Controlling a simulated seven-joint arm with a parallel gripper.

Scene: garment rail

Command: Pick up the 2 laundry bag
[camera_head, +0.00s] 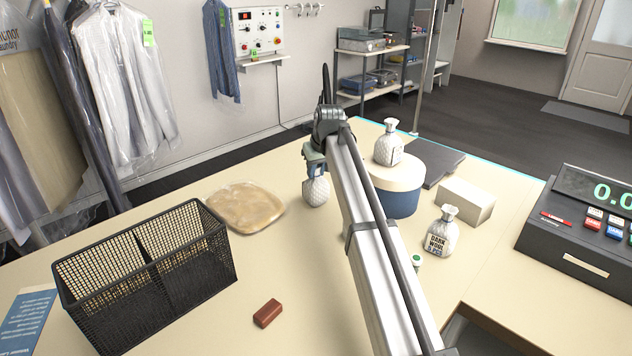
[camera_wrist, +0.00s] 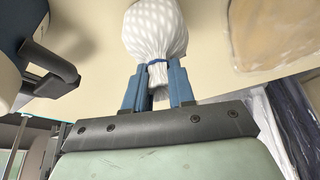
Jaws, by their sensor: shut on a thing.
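My gripper (camera_head: 316,172) is shut on the neck of a white patterned laundry bag (camera_head: 317,191). In the wrist view the bag (camera_wrist: 155,32) bulges beyond the blue fingers (camera_wrist: 158,78), with a blue tie at its neck. The bag is upright at or just above the counter; I cannot tell whether it touches. A second white bag (camera_head: 388,150) stands on a round blue box with a cream lid (camera_head: 398,190). A third bag (camera_head: 441,236), with dark lettering, stands on the counter to the right of my arm. Any number on the held bag is not visible.
A black mesh basket (camera_head: 150,270) stands at the left, with a flat wrapped tan packet (camera_head: 245,207) beside it. A red-brown block (camera_head: 267,313) lies in front. A white box (camera_head: 466,201), a dark folder (camera_head: 440,167) and a register (camera_head: 585,245) are at the right.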

